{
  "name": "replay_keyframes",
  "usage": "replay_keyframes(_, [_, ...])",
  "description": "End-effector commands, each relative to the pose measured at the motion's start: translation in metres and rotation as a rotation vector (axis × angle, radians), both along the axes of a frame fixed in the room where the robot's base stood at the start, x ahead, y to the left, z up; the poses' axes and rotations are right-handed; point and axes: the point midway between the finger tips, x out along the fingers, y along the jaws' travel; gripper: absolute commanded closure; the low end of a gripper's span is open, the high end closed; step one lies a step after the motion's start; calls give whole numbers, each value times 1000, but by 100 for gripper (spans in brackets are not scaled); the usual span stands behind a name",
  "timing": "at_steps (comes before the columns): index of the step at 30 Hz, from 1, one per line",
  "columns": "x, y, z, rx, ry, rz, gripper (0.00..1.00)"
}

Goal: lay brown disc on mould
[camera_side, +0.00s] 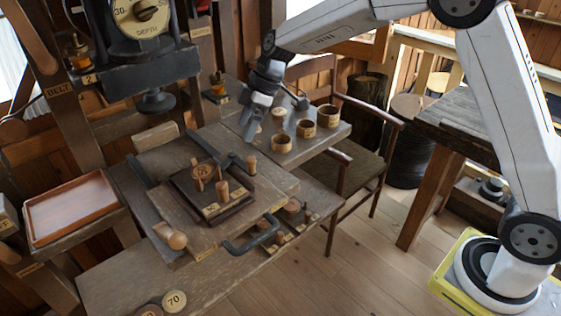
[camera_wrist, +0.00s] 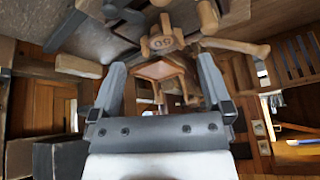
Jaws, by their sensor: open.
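The likely mould (camera_side: 240,198) is a dark brown square block with upright wooden pegs, on a grey-brown board on the bench. A round brown disc with a marking (camera_side: 203,171) shows among the pegs at its back; whether it lies flat on the block I cannot tell. Another brown disc (camera_side: 150,311) is partly cut off at the bottom edge, beside a pale disc marked 70 (camera_side: 174,300). My gripper (camera_side: 251,133) is open and empty, above and behind the mould. In the wrist view, its fingers (camera_wrist: 161,65) stand wide apart, with wooden parts beyond them.
A press head (camera_side: 155,98) hangs at the back left. Wooden cups (camera_side: 305,128) stand on the shelf right of my gripper. An empty reddish tray (camera_side: 70,207) sits at left. A dark handle (camera_side: 252,240) sticks out in front. The front bench top is mostly clear.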

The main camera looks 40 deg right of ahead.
Motion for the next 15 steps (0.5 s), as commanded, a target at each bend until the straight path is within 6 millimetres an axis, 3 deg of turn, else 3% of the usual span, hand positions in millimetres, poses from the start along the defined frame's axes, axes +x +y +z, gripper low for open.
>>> replay_keyframes(15, [-125, -69, -43, -178, 139, -631, 0])
